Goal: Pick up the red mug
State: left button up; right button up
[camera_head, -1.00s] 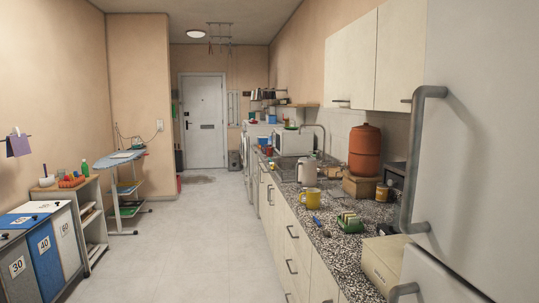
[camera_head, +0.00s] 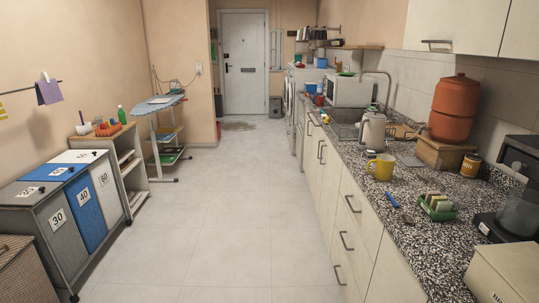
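A small red object (camera_head: 319,100), which looks like the red mug, stands far off on the counter, left of the microwave and near the counter's front edge. It is too small to make out a handle. A yellow mug (camera_head: 381,167) stands nearer on the same speckled counter. Neither of my grippers shows in the head view.
The counter (camera_head: 415,216) runs along the right with a kettle (camera_head: 372,131), a microwave (camera_head: 349,91), an orange container (camera_head: 454,107) and a green rack (camera_head: 438,206). Laundry bins (camera_head: 38,218) and an ironing board (camera_head: 160,103) line the left. The floor (camera_head: 225,215) between is clear.

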aim_at(320, 99)
jog(key=i+u, duration=0.25)
jog(key=i, duration=1.85)
jog(key=i+z, duration=0.15)
jog(key=i, duration=0.45)
jog(key=i+j+z, duration=0.15)
jog(key=i, duration=0.45)
jog(key=i+j+z, duration=0.1)
jog(key=i, duration=0.5)
jog(key=i+j+z, duration=0.4)
jog(key=i, duration=0.15)
jog(key=i+j+z, duration=0.4)
jog(key=i, duration=0.1)
